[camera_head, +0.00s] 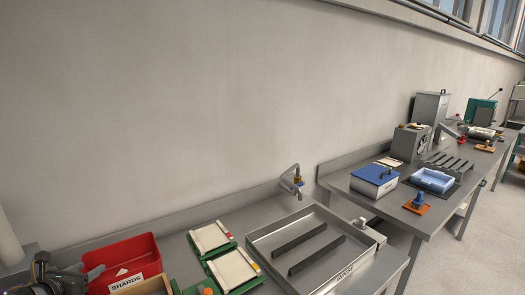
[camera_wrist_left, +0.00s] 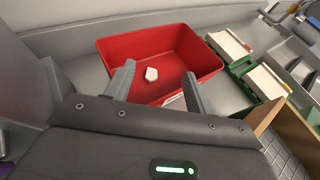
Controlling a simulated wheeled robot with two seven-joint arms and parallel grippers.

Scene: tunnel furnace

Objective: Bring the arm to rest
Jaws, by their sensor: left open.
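My left gripper (camera_head: 90,275) is at the bottom left of the head view, beside the red bin (camera_head: 146,262) labelled SHARDS. In the left wrist view my left gripper (camera_wrist_left: 157,82) has its two fingers apart with nothing between them. The red bin (camera_wrist_left: 118,49) lies beyond and below the fingertips. A white shard (camera_wrist_left: 151,74) lies on the bin's floor, apart from the fingers. My right gripper is in neither view.
Green trays with pale slabs (camera_head: 209,238) stand right of the bin, and a wooden box (camera_wrist_left: 285,123) is close on the right. A steel basin (camera_head: 360,255) is farther right. A second bench (camera_head: 440,222) holds a blue-lidded box (camera_head: 374,178).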

